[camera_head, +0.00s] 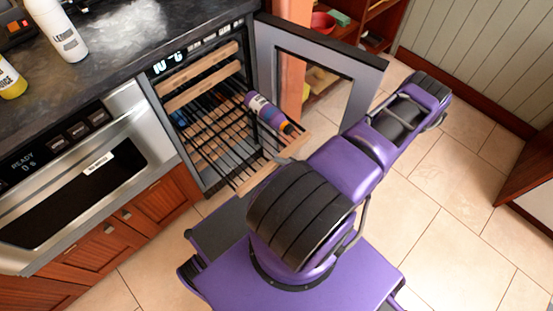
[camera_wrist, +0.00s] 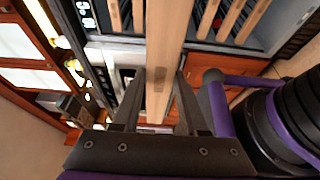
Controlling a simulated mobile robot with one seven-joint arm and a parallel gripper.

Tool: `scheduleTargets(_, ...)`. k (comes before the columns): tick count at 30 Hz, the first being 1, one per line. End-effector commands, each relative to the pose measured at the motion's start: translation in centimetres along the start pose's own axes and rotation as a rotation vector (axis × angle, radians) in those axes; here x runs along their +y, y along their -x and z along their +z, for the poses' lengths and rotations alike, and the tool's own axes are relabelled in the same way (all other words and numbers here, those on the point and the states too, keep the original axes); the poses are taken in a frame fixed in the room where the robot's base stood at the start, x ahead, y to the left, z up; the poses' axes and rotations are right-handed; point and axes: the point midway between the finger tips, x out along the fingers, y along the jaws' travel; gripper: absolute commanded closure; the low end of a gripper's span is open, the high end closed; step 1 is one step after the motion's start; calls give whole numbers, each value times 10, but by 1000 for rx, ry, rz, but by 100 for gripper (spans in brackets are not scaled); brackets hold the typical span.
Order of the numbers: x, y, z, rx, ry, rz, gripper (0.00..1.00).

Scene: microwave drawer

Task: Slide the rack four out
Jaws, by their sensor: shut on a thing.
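A wine cooler (camera_head: 197,190) stands under the counter with its glass door (camera_head: 362,100) swung open to the right. One lower wire rack (camera_head: 228,160) is slid out of it, with a wooden front bar (camera_head: 262,178). A purple-labelled bottle (camera_head: 262,107) lies on this rack. In the wrist view, the wooden bar (camera_wrist: 171,35) runs between the fingers of my gripper (camera_wrist: 160,85), which is shut on it. My arm hides the gripper in the head view. I cannot tell the rack's number.
Other wooden-fronted racks (camera_head: 202,77) sit inside the cooler above. A steel oven (camera_head: 85,170) is to the left. Bottles (camera_head: 57,32) stand on the dark counter (camera_head: 100,75). The open door is close to my arm. Tiled floor (camera_head: 440,190) is clear at the right.

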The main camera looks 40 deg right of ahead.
Motion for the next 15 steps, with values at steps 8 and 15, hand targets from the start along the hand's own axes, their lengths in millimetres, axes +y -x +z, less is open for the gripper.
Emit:
scheduleTargets(8,0,4,0,-1,3,-1,100)
scheduleTargets(15,0,4,0,-2,3,-1,49)
